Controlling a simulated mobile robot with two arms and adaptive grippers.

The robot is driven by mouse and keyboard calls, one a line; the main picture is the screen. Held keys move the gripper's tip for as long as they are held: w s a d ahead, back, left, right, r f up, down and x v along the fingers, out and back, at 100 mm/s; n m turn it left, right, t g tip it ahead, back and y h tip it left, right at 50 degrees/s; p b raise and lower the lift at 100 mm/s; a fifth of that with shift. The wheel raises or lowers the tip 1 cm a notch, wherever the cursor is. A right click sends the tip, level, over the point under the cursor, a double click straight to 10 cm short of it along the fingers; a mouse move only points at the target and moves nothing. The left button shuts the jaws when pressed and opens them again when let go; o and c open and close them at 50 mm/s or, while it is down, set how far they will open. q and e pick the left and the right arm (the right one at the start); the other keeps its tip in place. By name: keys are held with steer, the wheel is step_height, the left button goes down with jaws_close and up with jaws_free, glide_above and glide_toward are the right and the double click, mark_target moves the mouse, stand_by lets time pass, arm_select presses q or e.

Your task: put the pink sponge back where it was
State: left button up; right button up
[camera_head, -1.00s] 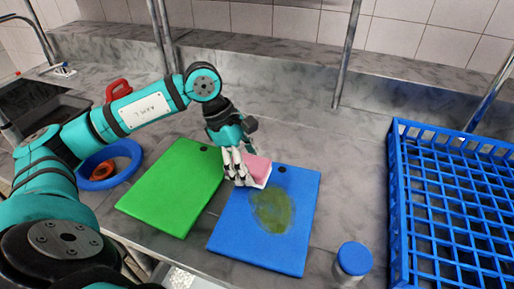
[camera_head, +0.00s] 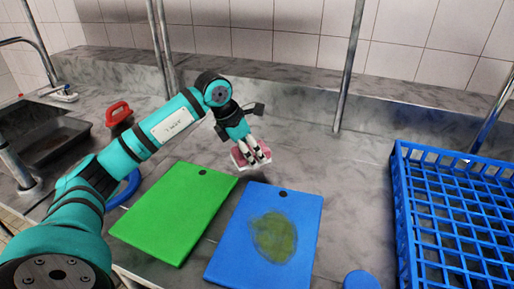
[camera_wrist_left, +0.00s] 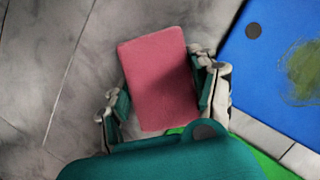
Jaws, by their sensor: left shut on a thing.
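The pink sponge (camera_head: 241,158) has a white underside and is held between the fingers of my left gripper (camera_head: 255,157), over the grey counter behind the boards. In the left wrist view the sponge (camera_wrist_left: 161,78) shows its pink face, with the fingers of the left gripper (camera_wrist_left: 165,92) on both sides of it. I cannot tell whether the sponge touches the counter. The blue board (camera_head: 302,232) lies in front of it, with a greenish-brown smear (camera_head: 273,237) on it. My right gripper is not in view.
A green board (camera_head: 172,214) lies left of the blue board. A large blue rack (camera_head: 402,200) stands on the right. A blue-lidded container (camera_head: 361,280) is at the front edge. A sink (camera_head: 42,135) and a red-handled item (camera_head: 118,114) are at the left. The back counter is clear.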

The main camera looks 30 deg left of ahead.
arm_select(q)
steer(key=w, duration=0.3)
steer(key=w+a, duration=0.1)
steer(key=w, duration=0.1)
steer(key=shift+f+p, duration=0.25)
steer(key=shift+p, duration=0.15)
step_height(320, 180, down, 3)
steer(key=shift+f+p, duration=0.2)
steer(key=shift+p, duration=0.2)
steer(key=shift+a+f, duration=0.1)
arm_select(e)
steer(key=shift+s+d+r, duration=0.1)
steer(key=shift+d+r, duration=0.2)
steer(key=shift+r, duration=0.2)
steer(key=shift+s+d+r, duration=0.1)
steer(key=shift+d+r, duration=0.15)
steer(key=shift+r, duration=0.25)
arm_select(q)
steer(key=shift+f, duration=0.15)
steer(key=o, duration=1.1)
steer(key=shift+o, duration=0.2)
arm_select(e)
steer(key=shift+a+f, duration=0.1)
